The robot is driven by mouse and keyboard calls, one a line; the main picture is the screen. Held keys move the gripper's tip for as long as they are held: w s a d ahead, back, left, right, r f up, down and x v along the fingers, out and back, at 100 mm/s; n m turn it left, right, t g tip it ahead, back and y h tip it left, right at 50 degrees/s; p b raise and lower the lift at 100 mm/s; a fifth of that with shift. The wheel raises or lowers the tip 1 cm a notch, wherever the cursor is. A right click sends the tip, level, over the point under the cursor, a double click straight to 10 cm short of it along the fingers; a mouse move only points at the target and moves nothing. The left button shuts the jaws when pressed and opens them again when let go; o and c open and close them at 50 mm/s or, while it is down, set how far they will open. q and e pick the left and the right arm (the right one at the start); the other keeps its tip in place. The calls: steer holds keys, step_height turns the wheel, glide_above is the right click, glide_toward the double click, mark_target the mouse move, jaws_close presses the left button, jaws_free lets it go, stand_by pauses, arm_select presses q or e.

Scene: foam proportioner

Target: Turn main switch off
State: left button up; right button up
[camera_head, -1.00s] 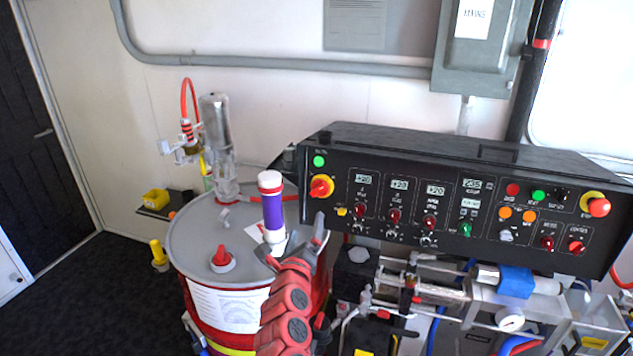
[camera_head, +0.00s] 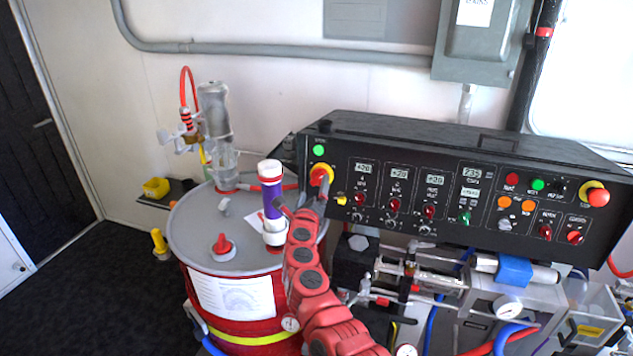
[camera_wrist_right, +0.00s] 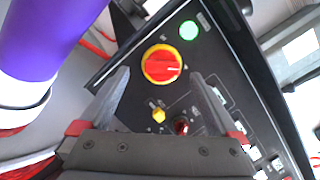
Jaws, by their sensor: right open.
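The main switch (camera_head: 319,174) is a red rotary knob on a yellow ring, at the left end of the black control panel (camera_head: 452,168). A lit green lamp (camera_head: 318,150) is just above it. My right gripper (camera_head: 307,194) is in front of the switch and partly covers it in the head view. In the right wrist view the switch (camera_wrist_right: 161,65) shows fully, between and beyond the open fingertips (camera_wrist_right: 159,77). Its red handle lies roughly crosswise there, with a small white mark at its right. I see no contact between fingers and knob. My left gripper is out of view.
A purple and white cylinder (camera_head: 271,196) stands close beside my right gripper, above a red drum with a grey lid (camera_head: 190,230). A yellow knob (camera_wrist_right: 158,115) and a red knob (camera_wrist_right: 181,126) sit near the switch. Pipes and valves fill the space below the panel.

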mark_target(317, 179)
steer(key=w, duration=0.3)
steer(key=shift+d+b, duration=0.2)
steer(key=shift+b, duration=0.15)
steer(key=shift+w+d+r, duration=0.1)
steer(key=shift+w+d, duration=0.2)
steer(key=shift+w, duration=0.3)
